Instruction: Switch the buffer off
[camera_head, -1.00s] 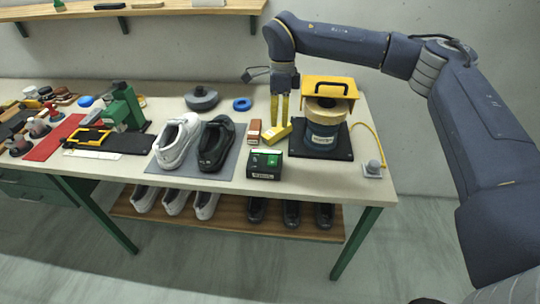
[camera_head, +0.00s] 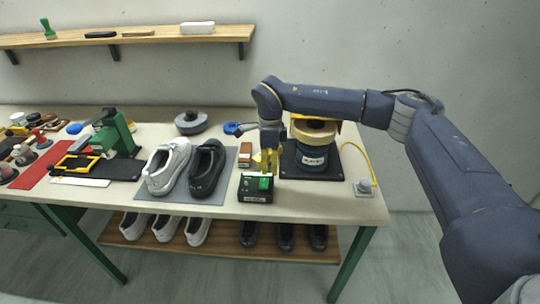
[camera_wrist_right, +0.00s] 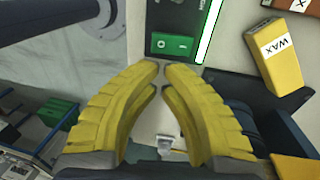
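The buffer (camera_head: 315,160), a drum with a tan top, stands on a black base at the right of the bench. In front of it is a black control box (camera_head: 256,190) with a green switch on top. The right wrist view shows this green switch (camera_wrist_right: 172,45), marked O and I, beside a bright green strip (camera_wrist_right: 209,32). My right gripper (camera_head: 267,163) is just behind and above the box. Its yellow fingers (camera_wrist_right: 161,66) are together, empty, with their tips close to the switch; contact cannot be told. My left gripper is not in view.
A yellow wax block (camera_wrist_right: 276,57) lies near the box, and a brown block (camera_head: 245,155) stands behind it. A white shoe (camera_head: 168,166) and a black shoe (camera_head: 206,168) stand on a grey mat to the left. A yellow cable (camera_head: 367,158) runs at the right.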

